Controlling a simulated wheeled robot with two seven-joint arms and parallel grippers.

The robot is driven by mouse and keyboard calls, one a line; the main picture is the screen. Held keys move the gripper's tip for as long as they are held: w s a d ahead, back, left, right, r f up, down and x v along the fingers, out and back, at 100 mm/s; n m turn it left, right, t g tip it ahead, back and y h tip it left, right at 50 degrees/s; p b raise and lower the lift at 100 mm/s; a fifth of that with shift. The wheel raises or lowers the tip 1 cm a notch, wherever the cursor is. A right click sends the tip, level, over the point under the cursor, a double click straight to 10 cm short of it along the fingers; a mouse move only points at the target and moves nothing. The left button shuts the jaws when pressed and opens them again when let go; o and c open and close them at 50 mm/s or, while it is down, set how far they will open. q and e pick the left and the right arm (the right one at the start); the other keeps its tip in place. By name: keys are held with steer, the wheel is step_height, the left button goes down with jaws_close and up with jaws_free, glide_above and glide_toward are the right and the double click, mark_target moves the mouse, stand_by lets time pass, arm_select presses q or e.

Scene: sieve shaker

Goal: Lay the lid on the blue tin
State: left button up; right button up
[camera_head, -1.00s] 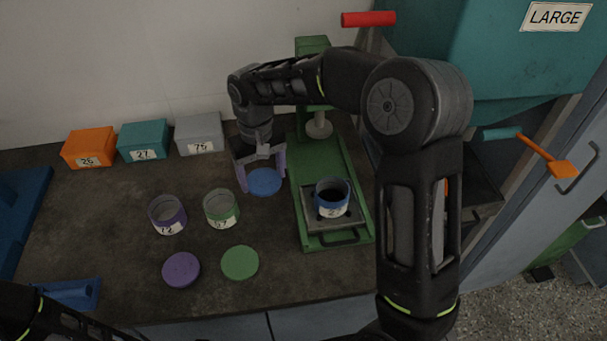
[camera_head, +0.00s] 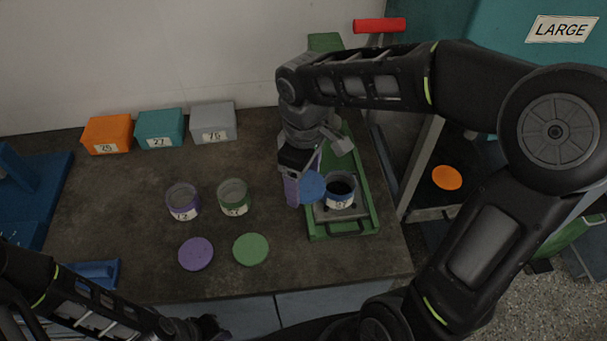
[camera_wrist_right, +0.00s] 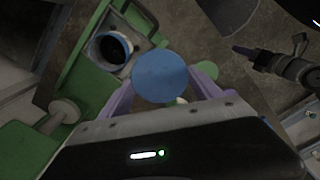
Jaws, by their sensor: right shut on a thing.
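The blue tin (camera_head: 341,190) stands open on the plate of the green shaker, its inside dark. It also shows in the right wrist view (camera_wrist_right: 109,49). My right gripper (camera_head: 307,188) is shut on the blue lid (camera_head: 312,185), just left of the tin and above the bench. In the right wrist view the lid (camera_wrist_right: 160,76) sits between the two purple fingers, apart from the tin's opening. My left arm shows at the lower left, but its fingers cannot be made out clearly.
The green shaker (camera_head: 368,207) has a post behind the tin. Left of it stand an open purple tin (camera_head: 184,202) and an open green tin (camera_head: 233,197), with a purple lid (camera_head: 196,254) and a green lid (camera_head: 251,249) in front. Orange, teal and grey boxes line the wall.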

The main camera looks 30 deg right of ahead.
steer(key=shift+d, duration=0.15)
steer(key=shift+w+d+f, duration=0.1)
steer(key=shift+w+d, duration=0.1)
steer(key=shift+d, duration=0.45)
steer(key=shift+w+d, duration=0.15)
steer(key=shift+d, duration=0.45)
steer(key=w+d+p, duration=0.1)
steer(key=w+d, duration=0.1)
steer(key=d, duration=0.6)
steer(key=shift+a+f+b, duration=0.15)
steer(key=shift+f+b, duration=2.15)
steer(key=shift+f, duration=1)
steer(key=shift+f, duration=0.5)
steer(key=o, duration=1.4)
